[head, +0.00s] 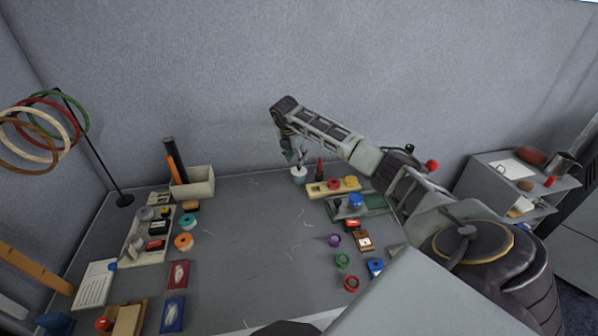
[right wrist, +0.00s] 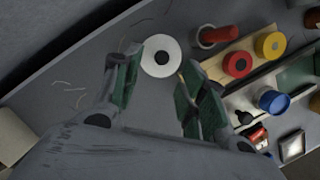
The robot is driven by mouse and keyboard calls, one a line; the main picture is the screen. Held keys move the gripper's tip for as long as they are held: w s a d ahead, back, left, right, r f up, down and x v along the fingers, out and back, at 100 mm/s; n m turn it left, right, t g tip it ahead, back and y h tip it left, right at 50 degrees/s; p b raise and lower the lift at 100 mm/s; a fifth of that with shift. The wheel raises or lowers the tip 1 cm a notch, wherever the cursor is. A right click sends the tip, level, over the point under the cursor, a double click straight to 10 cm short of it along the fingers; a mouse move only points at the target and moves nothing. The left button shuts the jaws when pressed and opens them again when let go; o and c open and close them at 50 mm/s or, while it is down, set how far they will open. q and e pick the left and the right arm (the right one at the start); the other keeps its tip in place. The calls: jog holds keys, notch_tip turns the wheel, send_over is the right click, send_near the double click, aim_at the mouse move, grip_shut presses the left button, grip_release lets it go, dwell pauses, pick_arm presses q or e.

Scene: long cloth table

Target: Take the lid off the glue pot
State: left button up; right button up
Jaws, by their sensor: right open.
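The glue pot (head: 299,178) looks like a small pale round pot, standing upright on the grey table near the back wall. From above in the right wrist view its top shows as a white disc (right wrist: 149,62) with a dark round centre, which looks like the lid with its knob. My right gripper (head: 294,155) is just above the pot, pointing down. In the right wrist view its open fingers (right wrist: 159,60) lie to either side of the white disc, with nothing held between them. I cannot tell whether they touch it. My left gripper is not in view.
A green tray (head: 375,203) with a blue pot lies nearer. A beige bin (head: 199,182) stands left. The table middle is mostly clear.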

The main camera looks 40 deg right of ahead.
aim_at(299, 169)
jog(key=shift+f, duration=0.15)
jog(key=x, duration=0.3)
jog(key=shift+d+f+p, duration=0.1)
jog(key=shift+d+p, duration=0.2)
jog(key=shift+d+f, duration=0.2)
jog(key=shift+f, duration=0.55)
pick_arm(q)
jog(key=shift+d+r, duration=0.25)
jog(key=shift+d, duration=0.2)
